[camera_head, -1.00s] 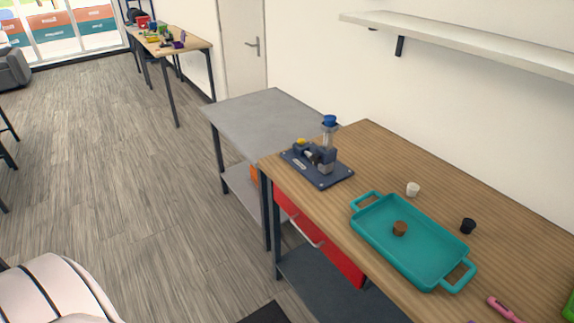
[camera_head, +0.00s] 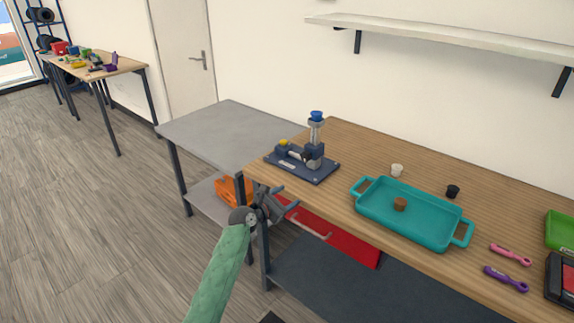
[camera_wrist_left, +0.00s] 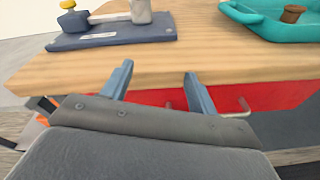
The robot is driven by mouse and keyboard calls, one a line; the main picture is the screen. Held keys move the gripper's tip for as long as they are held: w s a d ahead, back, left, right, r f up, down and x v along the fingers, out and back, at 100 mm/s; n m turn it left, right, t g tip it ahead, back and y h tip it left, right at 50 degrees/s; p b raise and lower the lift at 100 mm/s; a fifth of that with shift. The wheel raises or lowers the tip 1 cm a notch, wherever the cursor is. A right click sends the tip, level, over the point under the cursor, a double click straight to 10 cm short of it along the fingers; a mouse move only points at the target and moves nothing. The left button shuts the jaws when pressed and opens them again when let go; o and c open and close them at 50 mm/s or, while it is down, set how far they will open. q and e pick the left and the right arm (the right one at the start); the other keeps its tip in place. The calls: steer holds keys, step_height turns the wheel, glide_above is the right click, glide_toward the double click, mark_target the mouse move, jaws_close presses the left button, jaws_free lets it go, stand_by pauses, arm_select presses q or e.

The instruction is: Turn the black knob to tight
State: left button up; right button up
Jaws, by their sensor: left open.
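A pipe fixture on a dark blue base plate (camera_head: 301,166) stands on the near left corner of the wooden bench. It has a blue knob (camera_head: 316,115) on top of its upright, a yellow knob (camera_head: 283,143) at the left and a small black knob (camera_head: 307,157) low on the upright's front. Which way the black knob is turned is too small to tell. My left gripper (camera_head: 284,198) is open and empty, in front of the bench edge, below and nearer than the fixture. In the left wrist view its fingers (camera_wrist_left: 158,74) point toward the bench edge. My right gripper is out of view.
A teal tray (camera_head: 375,219) with a brown cap (camera_head: 400,204) lies right of the fixture. A white cap (camera_head: 397,170) and a loose black cap (camera_head: 452,191) stand behind it. A grey table (camera_head: 220,128) adjoins on the left. A red drawer (camera_head: 345,242) is under the bench.

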mark_target(304, 158)
arm_select(q)
steer(key=w+r+n, duration=0.1)
steer(key=r, duration=0.1)
steer(key=w+r+n+t, duration=0.1)
steer(key=w+r+n, duration=0.2)
steer(key=w+r, duration=0.1)
steer(key=r, duration=0.1)
steer(key=shift+w+a+r+n+t+h, duration=0.1)
steer(key=shift+w+a+n+t+h, duration=0.1)
steer(key=shift+n+t+h, duration=0.15)
steer(key=shift+w+d+r, duration=0.15)
steer(key=shift+w+d, duration=0.05)
steer(key=shift+w, duration=0.05)
steer(key=p+x, duration=0.1)
steer(key=x, duration=0.6)
steer(key=shift+d, duration=0.1)
steer(key=shift+w+d, duration=0.15)
steer(key=shift+w, duration=0.1)
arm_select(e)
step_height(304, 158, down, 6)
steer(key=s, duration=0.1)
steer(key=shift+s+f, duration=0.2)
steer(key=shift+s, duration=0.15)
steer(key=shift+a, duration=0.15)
arm_select(q)
steer(key=c, duration=1)
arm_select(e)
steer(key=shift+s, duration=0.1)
